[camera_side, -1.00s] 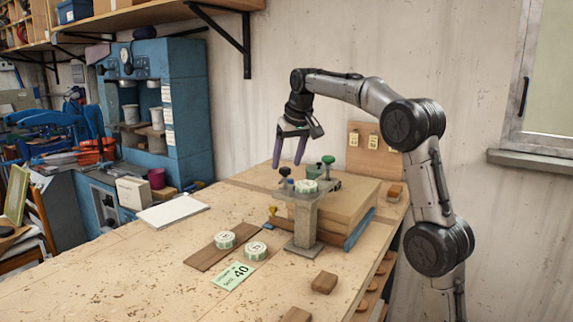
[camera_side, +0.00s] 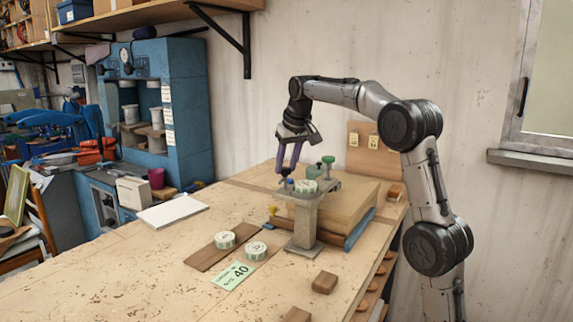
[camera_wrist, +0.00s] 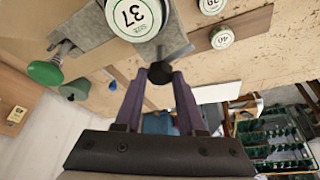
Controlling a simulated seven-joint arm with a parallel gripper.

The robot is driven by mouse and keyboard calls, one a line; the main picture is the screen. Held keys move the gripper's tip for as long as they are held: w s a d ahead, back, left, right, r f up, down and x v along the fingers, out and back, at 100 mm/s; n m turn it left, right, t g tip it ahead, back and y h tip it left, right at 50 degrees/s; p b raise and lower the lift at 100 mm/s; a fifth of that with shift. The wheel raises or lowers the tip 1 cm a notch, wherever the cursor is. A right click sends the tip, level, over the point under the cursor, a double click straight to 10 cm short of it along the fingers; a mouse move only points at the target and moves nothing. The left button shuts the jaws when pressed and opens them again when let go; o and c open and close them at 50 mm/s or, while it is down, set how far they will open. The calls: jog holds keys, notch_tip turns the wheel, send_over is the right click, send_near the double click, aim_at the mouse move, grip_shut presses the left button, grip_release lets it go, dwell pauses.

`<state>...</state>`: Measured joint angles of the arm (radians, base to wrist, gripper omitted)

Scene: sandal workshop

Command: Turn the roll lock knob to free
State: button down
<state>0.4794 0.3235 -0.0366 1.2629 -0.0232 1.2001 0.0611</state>
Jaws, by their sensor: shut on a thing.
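A grey metal stand (camera_side: 305,222) on the bench carries a white-and-green roll (camera_side: 306,187); in the wrist view the roll (camera_wrist: 135,16) reads 37. A black knob (camera_wrist: 160,72) sits at the stand's edge. My gripper (camera_wrist: 160,76) points down with its purple fingers on either side of this knob, shut on it. A green knob (camera_wrist: 45,73) stands apart at the other side. No label shows which knob is the roll lock.
A wooden block (camera_side: 352,205) lies behind the stand. Small brown blocks (camera_side: 324,282) lie at the front. The left bench is largely clear.

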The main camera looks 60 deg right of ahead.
jog(key=shift+a+m+g+h, duration=0.1)
jog(key=shift+m+g+h, duration=0.35)
jog(key=shift+m, duration=1.05)
jog(key=c, duration=0.5)
grip_release()
jog(key=v, duration=1.3)
jog(key=shift+s+a+r, duration=0.2)
jog(key=shift+r, duration=0.15)
